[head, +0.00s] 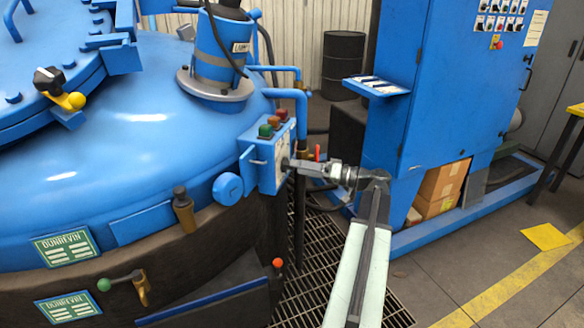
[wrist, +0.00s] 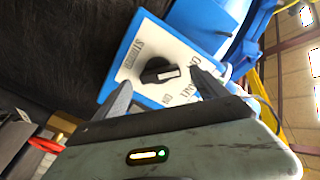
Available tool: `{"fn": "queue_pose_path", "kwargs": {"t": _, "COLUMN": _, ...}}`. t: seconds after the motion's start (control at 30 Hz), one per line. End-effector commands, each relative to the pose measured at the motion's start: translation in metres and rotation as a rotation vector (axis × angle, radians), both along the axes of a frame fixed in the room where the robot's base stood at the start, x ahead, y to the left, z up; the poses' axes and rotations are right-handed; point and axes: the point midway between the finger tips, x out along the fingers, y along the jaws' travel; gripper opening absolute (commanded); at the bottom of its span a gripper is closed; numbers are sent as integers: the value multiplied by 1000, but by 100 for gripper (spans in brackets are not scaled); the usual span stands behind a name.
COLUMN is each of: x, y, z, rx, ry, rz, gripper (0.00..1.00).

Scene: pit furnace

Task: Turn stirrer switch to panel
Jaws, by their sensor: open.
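The stirrer switch is a black rotary knob (wrist: 157,71) on a white plate with "STIRRER" lettering, on a blue control box (head: 262,172). In the wrist view the knob's white mark points right, and the labels on that side are partly hidden by a finger. My gripper (head: 293,163) is at the box's right-hand face. In the wrist view its two fingers (wrist: 160,80) are apart, one on each side of the knob. I cannot tell whether they touch it. In the head view the knob is hidden behind my gripper.
Green and red buttons (head: 274,122) top the box, and a red-handled valve (head: 317,152) stands just behind my gripper. The blue furnace lid (head: 150,110) fills the left. A blue cabinet (head: 430,90) stands at right, with cardboard boxes (head: 440,187) at its base.

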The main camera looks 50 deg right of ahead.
Motion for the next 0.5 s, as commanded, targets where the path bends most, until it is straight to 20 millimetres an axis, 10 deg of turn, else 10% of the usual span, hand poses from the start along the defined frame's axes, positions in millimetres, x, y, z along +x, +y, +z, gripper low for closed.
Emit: {"fn": "queue_pose_path", "kwargs": {"t": 0.5, "x": 26, "y": 12, "z": 0, "rx": 0, "ry": 0, "rz": 1, "gripper": 74}}
